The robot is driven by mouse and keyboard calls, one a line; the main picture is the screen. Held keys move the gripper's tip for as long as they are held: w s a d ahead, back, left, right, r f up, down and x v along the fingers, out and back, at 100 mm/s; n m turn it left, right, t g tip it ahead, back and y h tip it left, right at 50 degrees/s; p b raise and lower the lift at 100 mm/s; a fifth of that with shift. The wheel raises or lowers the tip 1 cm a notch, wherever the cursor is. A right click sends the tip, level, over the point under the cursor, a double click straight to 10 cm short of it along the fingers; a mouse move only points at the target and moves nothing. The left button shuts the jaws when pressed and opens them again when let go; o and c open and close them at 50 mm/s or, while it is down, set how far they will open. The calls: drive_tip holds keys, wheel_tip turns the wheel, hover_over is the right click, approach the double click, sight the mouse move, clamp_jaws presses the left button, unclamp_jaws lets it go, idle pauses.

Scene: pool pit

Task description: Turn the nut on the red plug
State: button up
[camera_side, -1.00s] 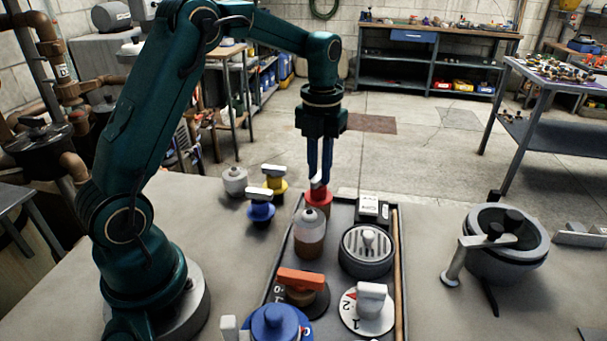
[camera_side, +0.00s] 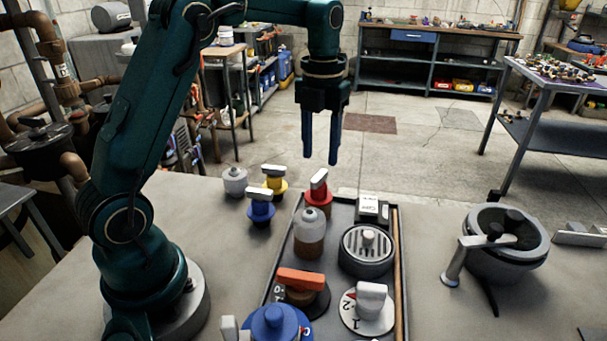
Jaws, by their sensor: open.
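The red plug (camera_side: 318,194) stands at the far left end of the dark tray (camera_side: 403,262), behind a bottle. A pale, bar-shaped nut (camera_side: 319,177) sits on top of it, angled in the picture. My gripper (camera_side: 320,160) points down with its two dark blue fingers apart and empty. The fingertips are above and behind the nut in the picture, and no contact shows. The lower part of the red plug is partly hidden by the bottle.
A blue plug (camera_side: 260,210) and a yellow plug (camera_side: 275,184) stand to the left. A round grated pot (camera_side: 366,252) and a small box (camera_side: 373,208) are to the right.

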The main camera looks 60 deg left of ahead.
drive_tip(key=shift+r, duration=0.3)
